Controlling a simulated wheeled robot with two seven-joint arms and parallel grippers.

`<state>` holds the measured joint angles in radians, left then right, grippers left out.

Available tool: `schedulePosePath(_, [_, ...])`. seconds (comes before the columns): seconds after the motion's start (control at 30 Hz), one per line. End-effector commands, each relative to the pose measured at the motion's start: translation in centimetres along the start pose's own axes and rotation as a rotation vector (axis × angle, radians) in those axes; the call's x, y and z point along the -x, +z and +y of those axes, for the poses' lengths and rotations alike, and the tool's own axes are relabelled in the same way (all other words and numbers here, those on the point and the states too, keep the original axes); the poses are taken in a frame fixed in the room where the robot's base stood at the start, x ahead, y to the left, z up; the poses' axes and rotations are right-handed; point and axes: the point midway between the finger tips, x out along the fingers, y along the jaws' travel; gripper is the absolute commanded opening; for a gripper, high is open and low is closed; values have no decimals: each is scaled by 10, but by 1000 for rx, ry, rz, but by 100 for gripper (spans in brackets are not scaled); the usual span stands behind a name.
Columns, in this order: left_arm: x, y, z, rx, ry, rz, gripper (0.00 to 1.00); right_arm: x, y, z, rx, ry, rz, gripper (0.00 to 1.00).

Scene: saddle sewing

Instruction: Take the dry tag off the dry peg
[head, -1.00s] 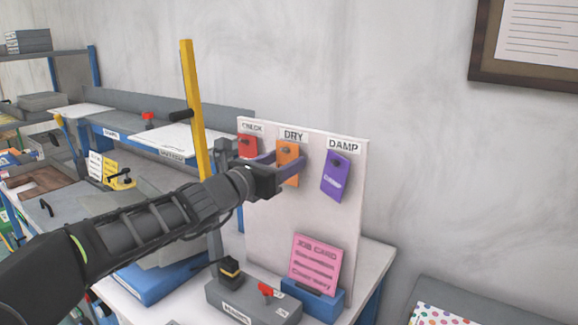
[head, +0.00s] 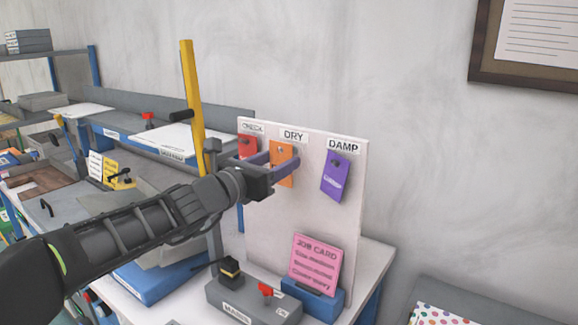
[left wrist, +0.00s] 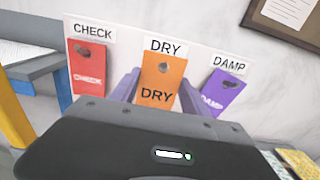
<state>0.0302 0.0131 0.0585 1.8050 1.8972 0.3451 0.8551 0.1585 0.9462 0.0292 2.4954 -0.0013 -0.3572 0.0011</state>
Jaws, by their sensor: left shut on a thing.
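The orange dry tag (head: 284,162) is at the dry peg (left wrist: 163,68) on the white board (head: 300,222), under the DRY label. My left gripper (head: 282,170) reaches it from the left, with its purple fingers shut on the tag's sides. In the left wrist view the tag (left wrist: 158,88) stands between the two fingers, and the peg shows at the tag's hole. Whether the tag has shifted along the peg is too small to tell. My right gripper is in neither view.
A red check tag (head: 247,147) and a purple damp tag (head: 335,176) hang close on either side. A pink job card (head: 315,264) stands in a blue holder below, beside a grey box (head: 252,305). A yellow post (head: 193,110) rises left of the board.

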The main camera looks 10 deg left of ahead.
Motion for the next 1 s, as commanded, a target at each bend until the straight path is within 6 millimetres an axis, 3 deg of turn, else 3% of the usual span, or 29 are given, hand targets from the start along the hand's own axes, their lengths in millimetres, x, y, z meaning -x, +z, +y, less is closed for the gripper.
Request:
schedulePosePath(0.57, [7,0,0,-1,0,1,24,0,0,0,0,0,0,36])
schedulePosePath(1.0, [29,2,0,-1,1,1,24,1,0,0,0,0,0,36])
